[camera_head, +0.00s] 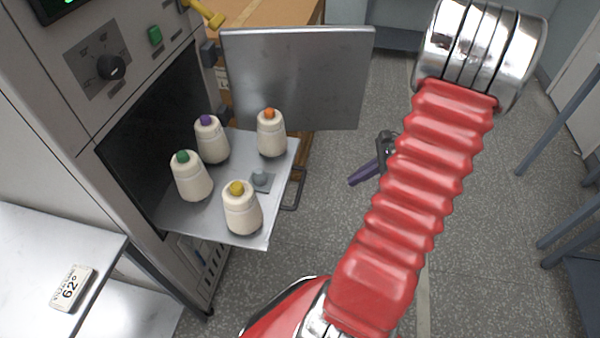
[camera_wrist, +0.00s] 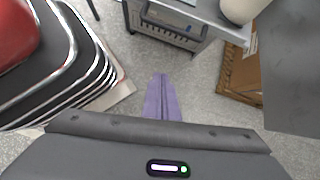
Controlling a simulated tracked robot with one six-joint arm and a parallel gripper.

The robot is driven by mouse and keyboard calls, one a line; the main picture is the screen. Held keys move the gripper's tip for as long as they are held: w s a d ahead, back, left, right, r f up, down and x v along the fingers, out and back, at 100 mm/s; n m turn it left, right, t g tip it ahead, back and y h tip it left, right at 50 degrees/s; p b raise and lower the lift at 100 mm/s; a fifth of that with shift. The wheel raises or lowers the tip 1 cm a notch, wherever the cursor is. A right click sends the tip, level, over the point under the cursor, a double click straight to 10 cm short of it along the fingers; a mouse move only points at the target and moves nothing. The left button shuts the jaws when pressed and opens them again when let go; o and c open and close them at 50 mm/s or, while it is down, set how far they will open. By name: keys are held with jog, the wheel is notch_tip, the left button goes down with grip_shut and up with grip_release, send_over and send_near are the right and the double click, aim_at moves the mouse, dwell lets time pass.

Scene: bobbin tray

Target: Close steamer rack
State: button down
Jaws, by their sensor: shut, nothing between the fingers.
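The steamer rack (camera_head: 222,218) is a grey metal tray, pulled out of the dark steamer opening (camera_head: 150,130) in the head view. It bears white bobbins with purple, orange, green and yellow tips. A dark handle (camera_head: 293,188) is on its right front edge. The steamer door (camera_head: 300,78) stands swung open behind the tray. My gripper (camera_head: 364,174) has purple fingers and is shut and empty, right of the handle and apart from it. In the wrist view the shut fingers (camera_wrist: 161,98) point toward the floor, with a tray corner at upper right.
The steamer's knob (camera_head: 111,67) and green button (camera_head: 154,35) are on its front panel. Speckled floor right of the tray is clear.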

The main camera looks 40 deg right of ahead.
jog(key=w, duration=0.1)
jog(key=w+r+m, duration=0.1)
jog(key=w+m, duration=0.1)
jog(key=w, duration=0.1)
jog(key=shift+d+r+t, duration=0.3)
jog(key=shift+d+t, duration=0.05)
jog(key=shift+t, duration=0.05)
jog(key=w+a+r+x, duration=0.1)
jog(key=x, duration=1.2)
jog(key=shift+w+a+r, duration=0.25)
jog(key=shift+w, duration=0.05)
